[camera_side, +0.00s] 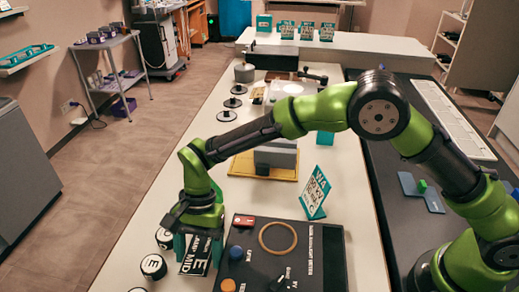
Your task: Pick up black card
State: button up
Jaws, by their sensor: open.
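A black card (194,262) with white lettering is at the front of the pale table, just left of a dark panel. My gripper (197,246) points down directly over it. Its teal fingers appear on either side of the card's upper part, spread apart. The gripper hides the card's far end. I cannot tell from this view whether the fingers touch the card.
The dark panel (330,268) carries an orange ring (277,237), knobs and a red block (244,221). Round black-and-white pieces (153,265) sit to the left of the card. A teal-and-white sign (315,193) stands behind the panel. A yellow tray (236,166) lies farther back.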

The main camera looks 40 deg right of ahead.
jog(key=shift+s+a+f, duration=0.1)
jog(key=shift+f, duration=0.15)
jog(key=c, duration=0.8)
